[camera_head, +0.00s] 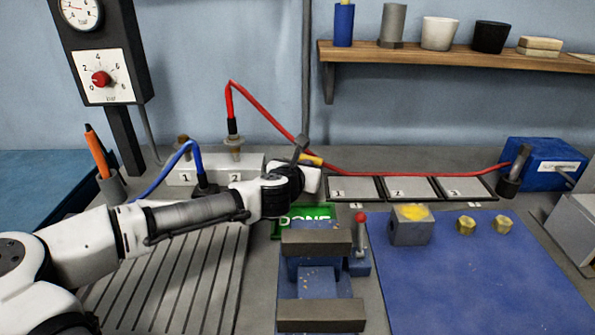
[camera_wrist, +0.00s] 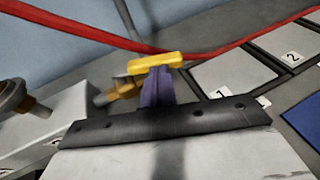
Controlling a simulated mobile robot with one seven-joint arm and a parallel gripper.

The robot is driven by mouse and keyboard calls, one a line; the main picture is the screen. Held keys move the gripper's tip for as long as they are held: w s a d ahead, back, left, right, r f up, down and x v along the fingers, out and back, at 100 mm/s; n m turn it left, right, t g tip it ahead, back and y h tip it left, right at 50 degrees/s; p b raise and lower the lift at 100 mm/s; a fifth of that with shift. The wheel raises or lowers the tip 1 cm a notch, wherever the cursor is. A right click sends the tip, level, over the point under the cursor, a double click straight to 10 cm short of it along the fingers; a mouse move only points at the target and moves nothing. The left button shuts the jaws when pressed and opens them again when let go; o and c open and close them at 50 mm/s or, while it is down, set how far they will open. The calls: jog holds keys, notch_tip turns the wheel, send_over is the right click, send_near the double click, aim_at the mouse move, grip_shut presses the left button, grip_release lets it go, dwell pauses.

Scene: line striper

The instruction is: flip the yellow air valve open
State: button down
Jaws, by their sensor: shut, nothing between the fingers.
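The yellow air valve handle (camera_wrist: 155,63) runs roughly level across the wrist view, beside a brass fitting (camera_wrist: 122,90). In the head view the yellow handle (camera_head: 312,160) shows as a small strip behind my gripper, and the rest of the valve is hidden. My gripper (camera_head: 312,180) is shut and empty. In the wrist view its purple fingers (camera_wrist: 157,88) are together just below the handle, overlapping it in the picture. I cannot tell whether they touch it.
A red hose (camera_head: 400,174) passes behind the valve. A grey block with numbered labels (camera_head: 205,172) stands to the left. Numbered pads (camera_head: 355,188) lie to the right. A vise (camera_head: 318,316) and a red-knobbed lever (camera_head: 360,220) stand in front. The blue mat (camera_head: 480,290) has clear room.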

jog(key=n+y, duration=0.1)
jog(key=w+d+n+y, duration=0.1)
jog(key=y, duration=0.1)
jog(key=shift+w+d+n+t+y, duration=0.15)
jog(key=shift+d+n+t+y, duration=0.15)
jog(key=shift+t, duration=0.1)
jog(key=shift+w+d, duration=0.1)
jog(key=shift+w, duration=0.2)
